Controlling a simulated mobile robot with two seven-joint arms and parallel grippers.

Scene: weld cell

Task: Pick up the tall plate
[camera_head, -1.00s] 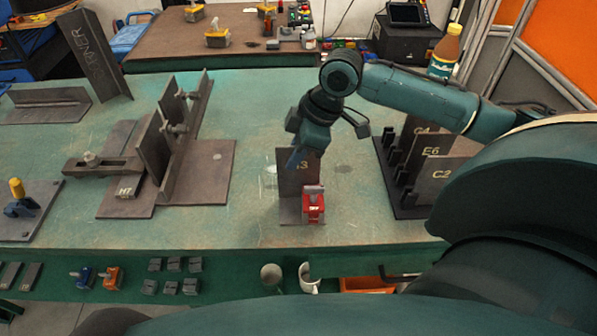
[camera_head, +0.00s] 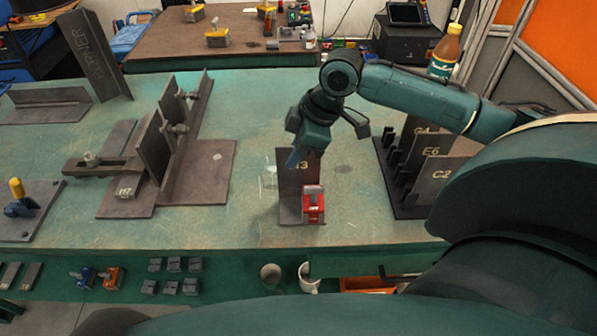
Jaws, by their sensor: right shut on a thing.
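An upright dark plate (camera_head: 291,183) with pale lettering ending in "3" stands on a flat base plate (camera_head: 289,215) near the front middle of the green table. A red block-like clamp or magnet (camera_head: 313,205) sits against its lower right front. My right gripper (camera_head: 300,156) comes down from above and is shut on the top edge of the upright plate. The gripper hides part of that edge and part of the lettering. My left gripper is not in view.
A rack (camera_head: 409,205) with lettered plates stands to the right. A welded fixture (camera_head: 170,150) stands to the left. The table (camera_head: 255,110) is bare behind the plate.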

